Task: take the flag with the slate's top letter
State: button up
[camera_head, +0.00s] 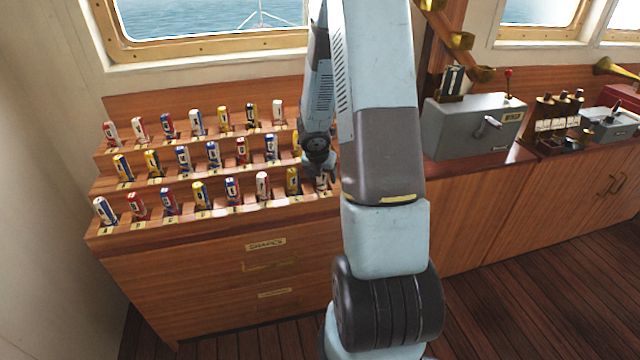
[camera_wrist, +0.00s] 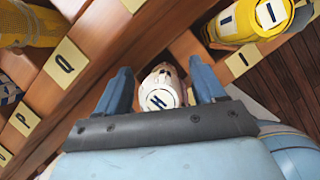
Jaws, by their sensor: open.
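The signal flags stand as rolled, coloured cylinders with lettered ends in a stepped wooden rack (camera_head: 215,212) in the head view. My gripper (camera_head: 319,168) is over the right end of the rack's lowest row, partly hidden by my arm. In the wrist view my gripper (camera_wrist: 163,76) is open, its two blue-grey fingers on either side of a white flag roll (camera_wrist: 160,90) marked H. I cannot tell whether the fingers touch it. A yellow flag roll (camera_wrist: 255,20) marked I is to the right. I cannot make out a slate in either view.
Other flags stand close by, such as a yellow one (camera_wrist: 30,25) at left in the wrist view. A grey box with a crank (camera_head: 475,128) and other bridge gear stand on the counter at right. The plank floor (camera_head: 530,290) at lower right is clear.

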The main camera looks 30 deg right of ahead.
jog(key=shift+w+d+f, duration=0.1)
jog(key=shift+f, duration=0.25)
jog(key=c, duration=1.1)
